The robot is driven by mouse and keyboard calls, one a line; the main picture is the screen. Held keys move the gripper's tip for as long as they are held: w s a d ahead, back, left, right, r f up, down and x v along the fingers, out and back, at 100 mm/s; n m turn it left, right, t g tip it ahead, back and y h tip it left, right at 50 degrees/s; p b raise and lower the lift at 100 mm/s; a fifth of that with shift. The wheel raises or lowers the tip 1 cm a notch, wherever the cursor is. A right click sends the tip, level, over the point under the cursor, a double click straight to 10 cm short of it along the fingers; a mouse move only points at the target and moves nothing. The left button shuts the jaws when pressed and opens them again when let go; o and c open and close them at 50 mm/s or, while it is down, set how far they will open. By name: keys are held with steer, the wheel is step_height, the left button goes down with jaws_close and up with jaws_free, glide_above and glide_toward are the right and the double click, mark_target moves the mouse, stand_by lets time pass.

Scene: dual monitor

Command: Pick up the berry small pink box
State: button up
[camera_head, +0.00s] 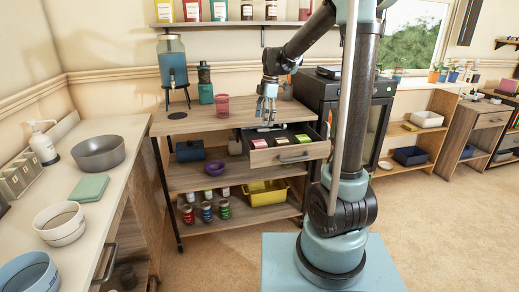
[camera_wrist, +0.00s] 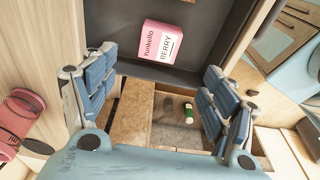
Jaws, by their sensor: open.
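The small pink box labelled BERRY (camera_wrist: 162,41) lies on the dark floor of the open drawer, at the top middle of the wrist view. In the head view the pulled-out drawer (camera_head: 290,154) holds several small boxes; a pinkish-red one (camera_head: 259,143) at its left looks like the berry box, but its label is too small to read. My gripper (camera_head: 266,114) is above the drawer's left rear part. In the wrist view my gripper (camera_wrist: 155,95) is open, its blue-padded fingers wide apart with nothing between them. The box lies beyond the fingertips, apart from them.
A pink cup (camera_head: 222,106) stands on the shelf top left of my gripper; it also shows in the wrist view (camera_wrist: 18,115). A green bottle (camera_head: 205,84) and a drink dispenser (camera_head: 172,65) stand farther left. A black cabinet (camera_head: 355,95) stands close on the right.

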mark_target(260, 142)
steer(key=f, duration=0.4)
steer(key=a+f, duration=0.1)
steer(key=f, duration=0.3)
steer(key=a+f, duration=0.1)
steer(key=f, duration=0.3)
steer(key=shift+s+f, duration=0.2)
steer(key=shift+f, duration=0.2)
steer(key=shift+c, duration=0.5)
steer(key=c, duration=1.1)
